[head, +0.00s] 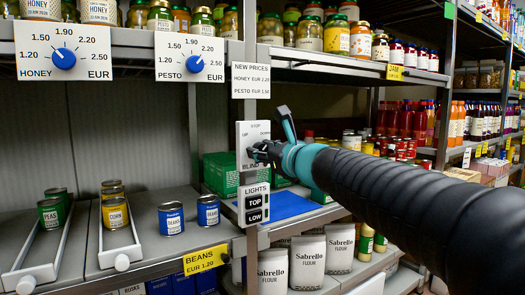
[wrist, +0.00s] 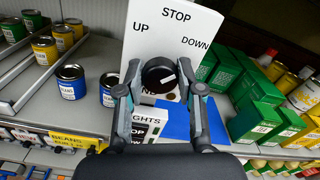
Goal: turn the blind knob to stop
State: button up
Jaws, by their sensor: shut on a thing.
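The blind control is a white panel (head: 243,132) on the shelf post, marked UP, STOP and DOWN; it also shows in the wrist view (wrist: 160,40). Its round black knob (wrist: 158,72) has a white pointer line that lies toward the right, on the DOWN side and away from STOP at the top. My gripper (wrist: 160,78) has one finger on each side of the knob and is shut on it. In the head view my gripper (head: 266,152) covers most of the knob and part of the panel's lettering.
A LIGHTS panel (head: 254,204) with TOP and LOW switches sits just below. Blue cans (head: 171,218) stand on the shelf to the left. Green boxes (wrist: 256,122) and a blue mat (head: 287,205) lie to the right. A price notice (head: 251,80) hangs above.

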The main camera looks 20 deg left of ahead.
jog(key=shift+f, duration=0.1)
jog(key=n+b, duration=0.6)
jog(key=n, duration=0.2)
jog(key=shift+n+b, duration=0.3)
jog(key=shift+b, duration=0.1)
dwell(0.5)
jog(key=o, duration=1.2)
jog(key=shift+c, duration=0.2)
